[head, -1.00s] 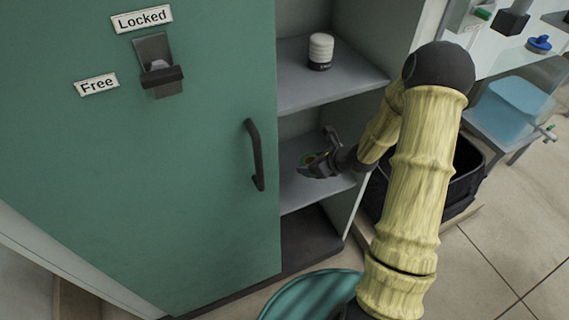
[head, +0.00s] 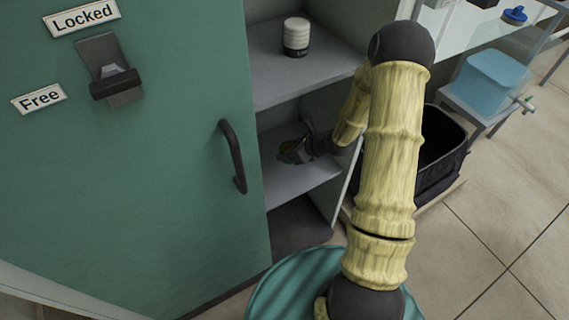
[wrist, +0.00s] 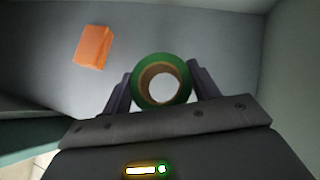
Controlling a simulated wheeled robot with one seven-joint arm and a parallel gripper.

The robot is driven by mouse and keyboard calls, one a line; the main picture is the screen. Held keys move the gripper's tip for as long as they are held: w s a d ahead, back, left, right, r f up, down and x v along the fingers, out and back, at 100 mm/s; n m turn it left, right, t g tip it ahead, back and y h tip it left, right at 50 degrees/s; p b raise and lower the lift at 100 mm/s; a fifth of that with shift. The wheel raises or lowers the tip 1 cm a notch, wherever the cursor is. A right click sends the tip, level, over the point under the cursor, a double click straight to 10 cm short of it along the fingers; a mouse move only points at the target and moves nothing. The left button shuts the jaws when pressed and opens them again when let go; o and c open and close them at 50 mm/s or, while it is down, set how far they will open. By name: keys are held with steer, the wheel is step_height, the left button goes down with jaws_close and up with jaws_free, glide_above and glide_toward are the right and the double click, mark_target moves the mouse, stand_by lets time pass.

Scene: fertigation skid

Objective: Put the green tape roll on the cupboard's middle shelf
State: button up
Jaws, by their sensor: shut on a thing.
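The green tape roll (wrist: 160,58), a ring with a brown core, sits between the two fingers of my gripper (wrist: 160,88) in the wrist view. My gripper is shut on it. In the head view my gripper (head: 294,150) is inside the cupboard, over the middle shelf (head: 300,180), below the upper shelf. The roll is small and mostly hidden by the gripper there. In the wrist view the grey shelf surface (wrist: 215,45) is behind the roll; I cannot tell whether the roll touches it.
An orange block (wrist: 93,46) lies on the shelf, left of the roll in the wrist view. A white-and-black jar (head: 296,38) stands on the upper shelf. The green door (head: 130,180) with a dark handle (head: 233,157) is left of the opening. A black bin (head: 435,160) stands right of the cupboard.

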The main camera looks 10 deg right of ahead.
mark_target(290, 167)
steer(key=shift+f, duration=1.3)
steer(key=shift+f, duration=0.1)
step_height(290, 167, down, 4)
steer(key=shift+w+r+b, duration=0.1)
steer(key=shift+r+b, duration=0.05)
steer(key=shift+b, duration=0.6)
steer(key=o, duration=1)
steer(key=shift+s+d+r, duration=0.35)
steer(key=shift+r, duration=0.05)
steer(key=p+v, duration=0.2)
steer(key=v, duration=0.9)
steer(key=shift+a+p, duration=0.1)
steer(key=shift+p, duration=0.25)
steer(key=shift+s, duration=0.1)
